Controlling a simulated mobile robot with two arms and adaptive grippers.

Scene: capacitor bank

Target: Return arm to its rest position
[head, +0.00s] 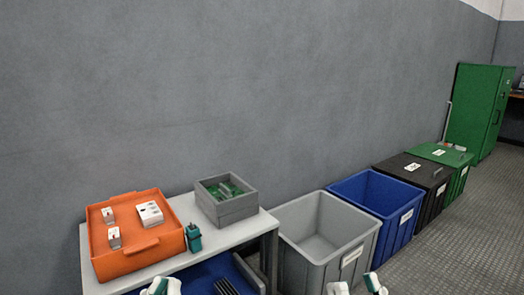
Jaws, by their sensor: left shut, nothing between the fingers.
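My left gripper (161,286) shows at the bottom edge, in front of the white table (170,266). Only its white and teal tips are in view, close together; it is shut and empty. My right gripper (357,287) shows at the bottom edge, in front of the grey bin. Its two white and teal tips stand well apart with nothing seen between them, so it is open. The rest of both arms is out of view.
An orange tray (150,251) with small white items, a teal object (194,240) and a grey box (238,212) of green boards stand on the table. Grey (300,262), blue (402,232), black (433,194) and green (459,186) bins line the wall. Floor (470,240) is clear at right.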

